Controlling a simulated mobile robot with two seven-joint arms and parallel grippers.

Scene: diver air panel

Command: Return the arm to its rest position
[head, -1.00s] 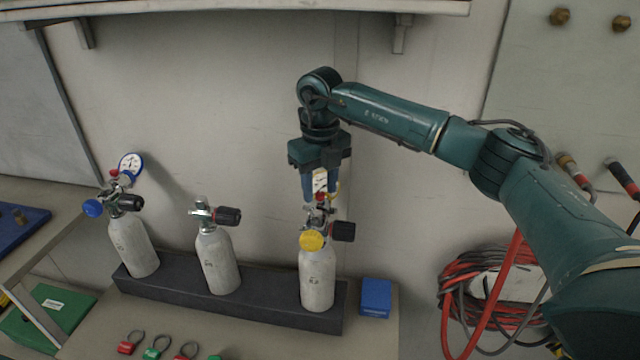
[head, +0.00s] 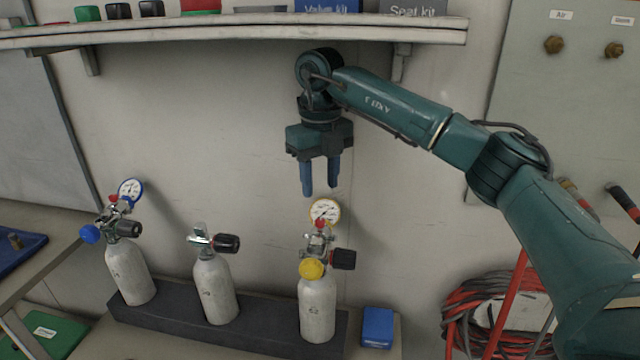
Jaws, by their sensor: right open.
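My right gripper (head: 320,192) is open and empty, with its two blue fingers pointing down. It hangs above the right cylinder (head: 317,308), apart from the gauge with the yellow rim (head: 325,211) on top of that cylinder. The right cylinder stands upright in the dark rack and carries a valve with a yellow knob (head: 312,268) and a black knob. My right arm (head: 390,105) reaches in from the right. My left gripper is not in view.
The middle cylinder (head: 215,290) has a bare valve. The left cylinder (head: 130,273) carries a gauge with a blue rim (head: 131,191). A shelf (head: 240,32) with kits runs just above my gripper. A blue box (head: 377,327) and coiled hoses (head: 490,308) are at lower right.

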